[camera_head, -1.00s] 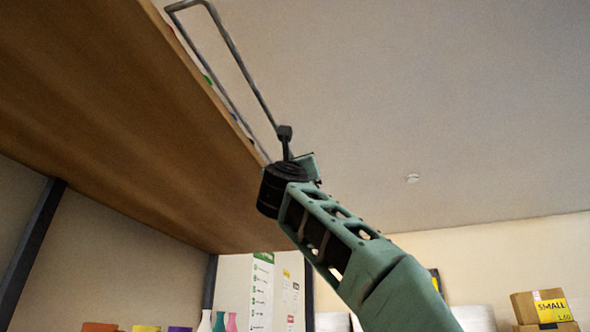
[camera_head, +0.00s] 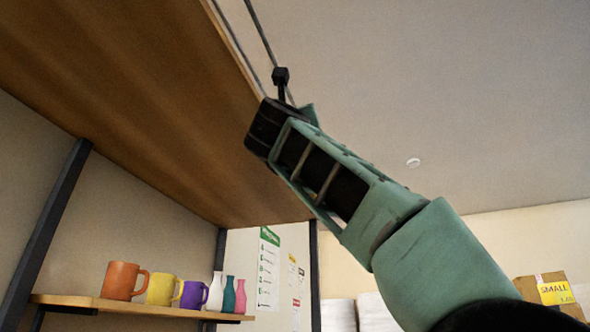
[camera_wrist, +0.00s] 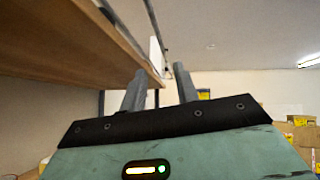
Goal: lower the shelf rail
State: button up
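The shelf rail (camera_head: 261,32) is a thin grey metal bar standing up along the front edge of the high wooden shelf (camera_head: 130,95). In the wrist view a thin grey bar (camera_wrist: 152,18), which looks like the rail, rises beyond the fingers. My gripper (camera_wrist: 158,75) points up and forward, with its two grey fingers apart and nothing seen between them. In the head view my arm reaches up beside the shelf's front edge, and its own wrist hides the fingers. I cannot tell whether they touch the rail.
A lower shelf (camera_head: 160,309) holds mugs, including an orange mug (camera_head: 124,281), and small vases. A dark upright post (camera_head: 48,225) supports the shelving at left. Cartons (camera_head: 553,292) stand at the far right. The space right of the shelf edge, below the ceiling, is clear.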

jog(key=shift+b+v, duration=0.5)
jog(key=shift+v, duration=0.4)
